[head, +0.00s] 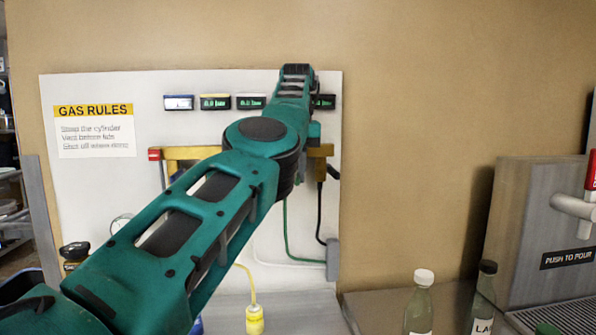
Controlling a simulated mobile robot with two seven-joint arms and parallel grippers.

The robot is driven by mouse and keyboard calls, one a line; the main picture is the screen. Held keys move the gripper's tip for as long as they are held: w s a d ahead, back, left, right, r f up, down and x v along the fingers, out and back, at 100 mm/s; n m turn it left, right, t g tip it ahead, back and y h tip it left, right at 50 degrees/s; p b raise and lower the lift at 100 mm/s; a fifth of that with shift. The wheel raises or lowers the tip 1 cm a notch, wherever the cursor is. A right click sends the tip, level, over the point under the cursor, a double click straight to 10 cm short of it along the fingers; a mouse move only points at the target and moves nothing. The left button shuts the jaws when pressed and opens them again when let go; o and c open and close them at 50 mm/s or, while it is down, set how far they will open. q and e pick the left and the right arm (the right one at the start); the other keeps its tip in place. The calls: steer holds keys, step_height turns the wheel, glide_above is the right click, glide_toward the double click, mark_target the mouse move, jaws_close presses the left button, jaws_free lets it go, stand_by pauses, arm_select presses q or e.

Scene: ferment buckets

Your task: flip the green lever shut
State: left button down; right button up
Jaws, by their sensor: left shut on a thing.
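My left arm reaches from the lower left across the gas board (90,205) and covers much of it. A brass manifold (185,154) shows on both sides of the arm. A green hose (287,235) comes out from under the arm below the manifold. I cannot make out the green lever; my arm covers that part of the manifold. My left gripper is by the right part of the manifold, with its fingers hidden behind the arm. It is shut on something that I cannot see. My right gripper is not in view.
A red-tipped part (154,154) is at the manifold's left end. Small displays (215,102) line the board's top. A black hose (320,215) runs to a grey box (333,258). Two bottles (420,305) (482,300) stand at right beside a dispenser (545,220). The wall between is clear.

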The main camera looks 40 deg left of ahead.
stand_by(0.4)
arm_select(q)
steer(key=c, duration=1.2)
jaws_free()
steer(key=shift+o, duration=0.2)
